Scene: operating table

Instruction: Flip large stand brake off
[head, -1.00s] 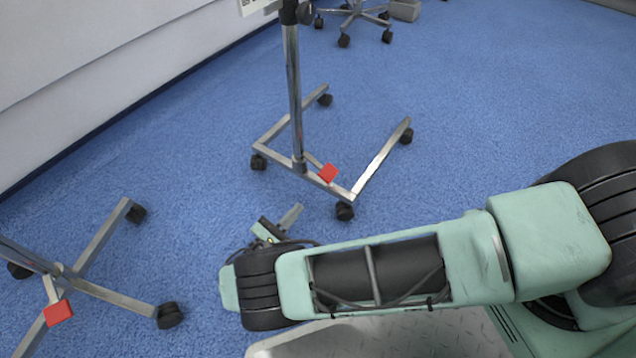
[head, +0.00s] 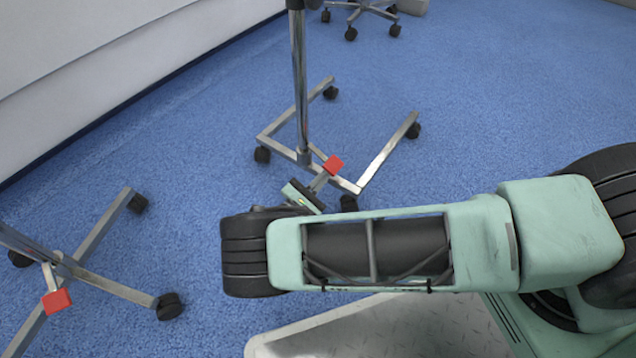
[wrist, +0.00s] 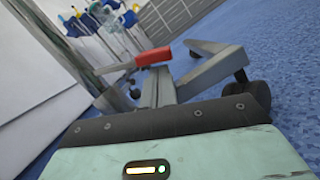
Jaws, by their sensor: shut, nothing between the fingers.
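A wheeled metal stand (head: 301,90) with an upright pole and U-shaped base stands at the centre of the head view. Its red brake pedal (head: 333,164) sits on the near crossbar; it also shows in the wrist view (wrist: 153,57). My gripper (head: 321,180) is shut and empty, reaching toward the pedal from the near side. In the wrist view its narrow fingers (wrist: 157,88) end just below the red pedal. I cannot tell whether they touch it. Part of the crossbar is hidden behind my gripper.
A second stand (head: 95,225) with a red pedal (head: 56,301) is at the left. A wheeled base (head: 358,12) stands farther back. Blue floor (head: 510,100) is clear to the right.

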